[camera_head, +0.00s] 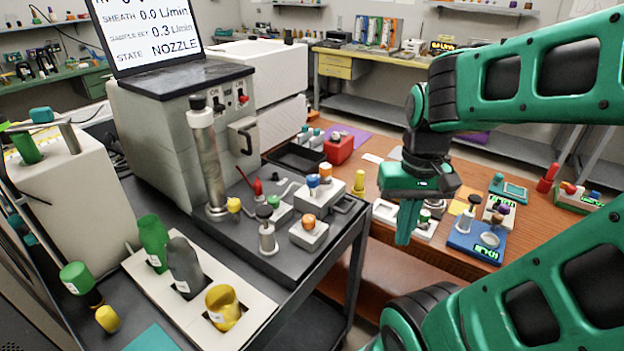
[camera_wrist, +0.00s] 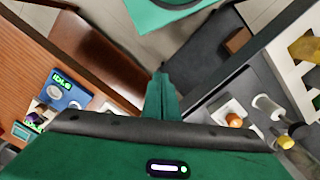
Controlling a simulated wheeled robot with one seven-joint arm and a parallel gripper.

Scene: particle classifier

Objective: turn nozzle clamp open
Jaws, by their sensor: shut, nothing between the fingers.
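My gripper (camera_head: 404,238) points down over the gap between the grey cart and the wooden bench, with its fingers together and empty. The closed fingers also show in the wrist view (camera_wrist: 160,92). The classifier (camera_head: 165,130) stands on the cart, its screen (camera_head: 150,35) reading STATE NOZZLE. A silver column (camera_head: 207,160) stands in front of it, with a yellow knob (camera_head: 234,204) at its foot. I cannot tell for sure which part is the nozzle clamp. The knob is well left of my gripper and apart from it; a yellow part (camera_wrist: 285,142) also shows at right in the wrist view.
A small block with an orange knob (camera_head: 308,222), a silver post with a black knob (camera_head: 267,230) and a white block with capped vials (camera_head: 322,190) stand on the cart. A bottle rack (camera_head: 250,297) is at front left. A blue scale (camera_head: 478,242) sits on the bench.

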